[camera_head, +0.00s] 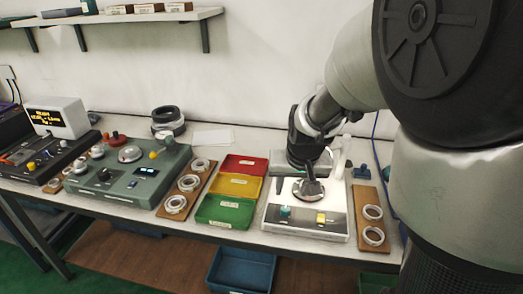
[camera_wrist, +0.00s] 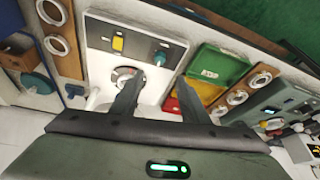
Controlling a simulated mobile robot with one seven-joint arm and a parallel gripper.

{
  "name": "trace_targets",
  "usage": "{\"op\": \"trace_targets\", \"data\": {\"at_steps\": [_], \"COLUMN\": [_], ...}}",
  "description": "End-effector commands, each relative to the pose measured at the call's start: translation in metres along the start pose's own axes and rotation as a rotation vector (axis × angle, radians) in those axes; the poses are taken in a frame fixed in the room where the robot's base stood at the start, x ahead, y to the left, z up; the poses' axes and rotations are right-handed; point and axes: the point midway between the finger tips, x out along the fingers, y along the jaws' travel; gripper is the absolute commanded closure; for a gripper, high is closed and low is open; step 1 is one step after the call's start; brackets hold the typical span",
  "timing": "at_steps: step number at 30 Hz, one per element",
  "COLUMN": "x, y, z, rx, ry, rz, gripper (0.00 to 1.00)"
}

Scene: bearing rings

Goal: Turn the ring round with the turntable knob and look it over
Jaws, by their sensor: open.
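A white inspection station (camera_head: 337,232) stands on the bench in the head view, with a teal knob (camera_head: 285,212) and a yellow button (camera_head: 321,218) on its front panel. My gripper (camera_head: 311,186) hangs above its middle, pointing down. In the wrist view my gripper (camera_wrist: 160,90) is open, with nothing between its fingers. There the teal knob (camera_wrist: 160,58) is beyond the fingertips and apart from them, and the yellow button (camera_wrist: 118,43) is to its left. A metal ring (camera_wrist: 124,73) lies on the station, partly hidden by the left finger.
Red (camera_head: 244,165), yellow (camera_head: 239,185) and green (camera_head: 225,211) bins stand left of the station. Wooden boards with rings flank this area, one left (camera_head: 189,186) and one right (camera_head: 366,201). A green test unit (camera_head: 126,174) stands farther left.

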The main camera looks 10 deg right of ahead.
Motion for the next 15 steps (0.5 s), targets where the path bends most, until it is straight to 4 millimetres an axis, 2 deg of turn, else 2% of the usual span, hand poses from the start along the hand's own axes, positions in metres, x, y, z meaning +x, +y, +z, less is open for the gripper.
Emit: {"op": "trace_targets", "data": {"at_steps": [1, 3, 15], "x": [0.017, 0.033, 0.113], "y": [0.001, 0.002, 0.002], "z": [0.003, 0.003, 0.002], "rx": [0.002, 0.002, 0.003], "ry": [-0.004, -0.003, -0.002], "rz": [0.003, 0.004, 0.002], "gripper": [0.59, 0.59, 0.59]}}
